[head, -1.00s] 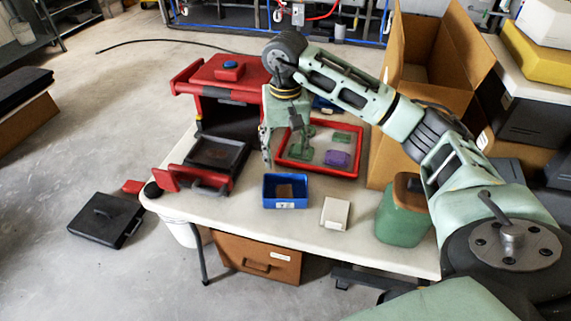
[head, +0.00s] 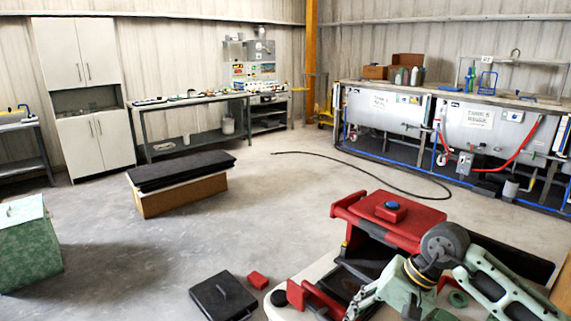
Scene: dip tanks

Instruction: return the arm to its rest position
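My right arm comes in from the lower right over the table (head: 282,312). Its wrist is beside the red box-shaped unit (head: 405,225) with a blue knob on top. My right gripper (head: 382,312) hangs down in front of this unit. Its fingers look spread apart, with nothing seen between them; the tips are at or past the bottom edge. My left gripper is not in view.
A black lidded tray (head: 222,297) and a small red piece (head: 257,280) lie on the floor. A bench with black pads (head: 180,172), a green speckled bin (head: 28,245) and the dip tanks (head: 385,108) stand around. The middle floor is open; a black hose (head: 365,172) crosses it.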

